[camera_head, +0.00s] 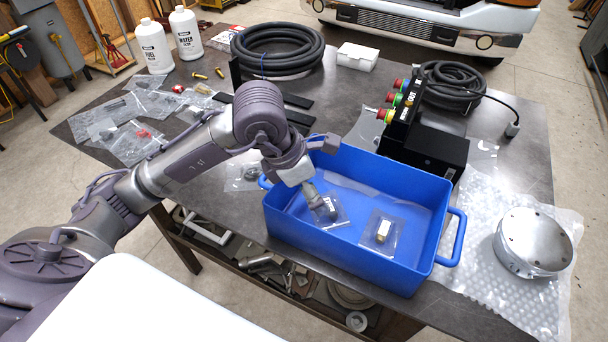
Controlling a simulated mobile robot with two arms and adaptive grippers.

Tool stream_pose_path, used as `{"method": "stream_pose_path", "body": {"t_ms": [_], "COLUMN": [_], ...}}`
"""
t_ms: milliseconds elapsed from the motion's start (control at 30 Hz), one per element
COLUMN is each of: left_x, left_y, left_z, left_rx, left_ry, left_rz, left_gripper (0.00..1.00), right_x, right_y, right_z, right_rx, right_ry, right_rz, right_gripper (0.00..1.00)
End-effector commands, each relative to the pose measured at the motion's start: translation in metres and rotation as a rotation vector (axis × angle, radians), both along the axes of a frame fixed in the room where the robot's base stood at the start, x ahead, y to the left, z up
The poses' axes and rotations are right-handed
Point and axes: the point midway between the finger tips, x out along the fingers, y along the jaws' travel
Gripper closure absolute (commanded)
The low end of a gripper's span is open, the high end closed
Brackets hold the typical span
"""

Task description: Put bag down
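A blue bin (292,236) with side handles stands at the front of the table. My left gripper (325,208) reaches down into its left part, fingers pointing at the bin floor. A clear plastic bag (340,221) is at its fingertips, low in the bin; the fingers cover part of it and its contents. I cannot tell whether the fingers are shut on the bag or just touch it. My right gripper is out of view.
Several clear bags of parts (130,130) lie at the table's left. Two white bottles (154,46), a coiled black hose (278,50) and a white box (357,57) stand behind. A black button box (425,140) is behind the bin; a metal disc (535,242) lies on bubble wrap to its right.

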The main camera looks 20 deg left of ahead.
Motion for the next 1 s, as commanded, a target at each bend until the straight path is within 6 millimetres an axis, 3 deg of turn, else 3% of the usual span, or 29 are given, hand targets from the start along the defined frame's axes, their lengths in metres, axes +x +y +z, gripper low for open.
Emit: {"method": "stream_pose_path", "body": {"t_ms": [100,333,1000], "left_x": [-0.005,-0.013,-0.015], "left_y": [0.007,0.015,0.016], "left_z": [0.023,0.049,0.053], "left_rx": [0.001,0.0,0.0], "left_ry": [-0.006,-0.001,0.002], "left_rz": [0.001,0.001,0.001], "left_gripper": [0.18,0.18,0.18], "right_x": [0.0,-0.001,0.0], "right_y": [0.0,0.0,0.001], "right_z": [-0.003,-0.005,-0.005], "right_rx": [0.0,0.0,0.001], "right_ry": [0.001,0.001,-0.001], "right_rz": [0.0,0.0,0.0], "right_gripper": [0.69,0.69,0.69]}}
